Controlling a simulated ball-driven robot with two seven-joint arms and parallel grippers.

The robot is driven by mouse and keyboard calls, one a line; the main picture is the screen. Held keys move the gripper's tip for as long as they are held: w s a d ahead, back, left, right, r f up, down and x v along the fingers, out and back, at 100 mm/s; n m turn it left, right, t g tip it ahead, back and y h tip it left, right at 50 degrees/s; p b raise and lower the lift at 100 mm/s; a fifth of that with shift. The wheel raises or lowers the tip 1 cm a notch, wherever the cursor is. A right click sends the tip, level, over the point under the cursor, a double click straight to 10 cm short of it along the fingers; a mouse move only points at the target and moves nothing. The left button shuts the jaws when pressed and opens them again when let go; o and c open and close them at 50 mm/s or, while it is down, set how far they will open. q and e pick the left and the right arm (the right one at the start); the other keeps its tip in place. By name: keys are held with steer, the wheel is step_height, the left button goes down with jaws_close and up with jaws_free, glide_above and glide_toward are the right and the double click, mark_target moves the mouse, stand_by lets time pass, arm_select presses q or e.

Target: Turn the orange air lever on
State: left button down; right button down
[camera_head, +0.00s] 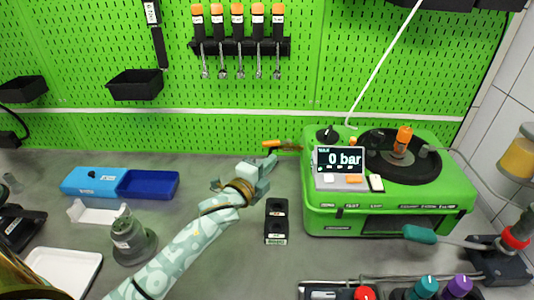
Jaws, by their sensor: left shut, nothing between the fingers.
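The orange air lever (271,144) sticks out to the left from a brass-coloured fitting beside the green pump testbench (325,213), low in front of the green pegboard. My left gripper (271,161) is shut and empty, just below the lever in the picture. I cannot tell whether its fingertips touch the lever. The display (340,159) on the testbench reads 0 bar. My right gripper is not in view.
A black two-hole block (276,228) stands right of my left arm. A blue box (92,182), a grey pump part (133,245) and a white tray (65,272) lie to the left. Grey bench surface between is clear.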

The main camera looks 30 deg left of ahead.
mark_target(265, 146)
arm_select(q)
steer(key=w+a, duration=0.2)
steer(key=w, duration=0.1)
steer(key=shift+w, duration=0.1)
steer(key=shift+w+a, duration=0.3)
steer(key=shift+w, duration=0.05)
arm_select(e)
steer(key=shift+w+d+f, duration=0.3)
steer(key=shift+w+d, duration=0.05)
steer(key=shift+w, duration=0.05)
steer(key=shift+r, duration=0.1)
arm_select(q)
steer(key=shift+w+a+r+p, duration=0.1)
steer(key=shift+w+a+p, duration=0.15)
steer(key=shift+a, duration=0.15)
steer(key=shift+w+a+r+p, duration=0.15)
steer(key=shift+a+p, duration=0.1)
steer(key=shift+a, duration=0.15)
steer(key=shift+w+a+f, duration=0.1)
steer(key=shift+a, duration=0.1)
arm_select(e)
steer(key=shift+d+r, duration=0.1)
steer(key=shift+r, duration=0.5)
arm_select(q)
steer(key=shift+f, duration=0.1)
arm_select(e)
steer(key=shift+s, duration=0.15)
